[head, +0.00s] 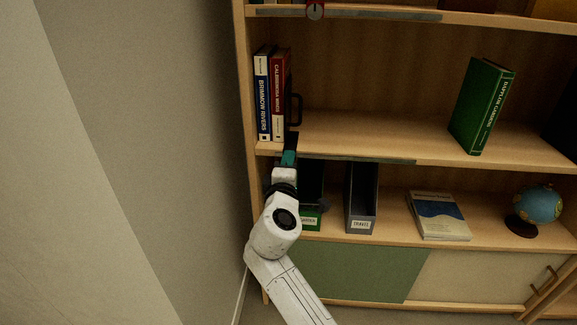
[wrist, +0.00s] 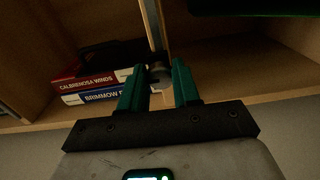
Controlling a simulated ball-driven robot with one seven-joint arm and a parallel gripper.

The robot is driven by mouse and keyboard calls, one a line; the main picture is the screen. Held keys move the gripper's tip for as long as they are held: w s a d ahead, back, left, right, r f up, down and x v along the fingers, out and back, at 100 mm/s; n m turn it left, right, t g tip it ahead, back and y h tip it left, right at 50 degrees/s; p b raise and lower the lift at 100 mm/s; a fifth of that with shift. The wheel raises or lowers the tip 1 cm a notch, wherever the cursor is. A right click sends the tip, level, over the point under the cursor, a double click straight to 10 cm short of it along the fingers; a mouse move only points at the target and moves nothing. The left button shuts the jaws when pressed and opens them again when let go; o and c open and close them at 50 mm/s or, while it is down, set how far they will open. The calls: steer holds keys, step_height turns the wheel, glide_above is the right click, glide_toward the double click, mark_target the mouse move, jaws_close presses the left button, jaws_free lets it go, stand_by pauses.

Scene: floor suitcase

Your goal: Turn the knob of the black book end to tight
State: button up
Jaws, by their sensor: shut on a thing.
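The black book end (head: 297,109) stands on the middle shelf, against the right side of two upright books. In the wrist view its dark body (wrist: 98,57) shows beside the books. A round grey knob (wrist: 158,75) sits at the shelf's front edge. My gripper (head: 290,146) is at that edge, just below the book end. In the wrist view my gripper's (wrist: 160,72) two green fingers stand on either side of the knob and are shut on it. In the head view my gripper hides the knob. I cannot tell how far the knob is turned.
The books are blue-and-white (head: 262,97) and red (head: 279,97). A green book (head: 483,106) leans farther right, with bare shelf between. A dark rail (head: 370,160) runs along the shelf front. Below are a grey file box (head: 361,199), a flat book (head: 438,216) and a globe (head: 541,203).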

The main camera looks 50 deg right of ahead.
steer(key=shift+f, duration=0.1)
steer(key=o, duration=1)
steer(key=p+v, duration=0.1)
steer(key=v, duration=1)
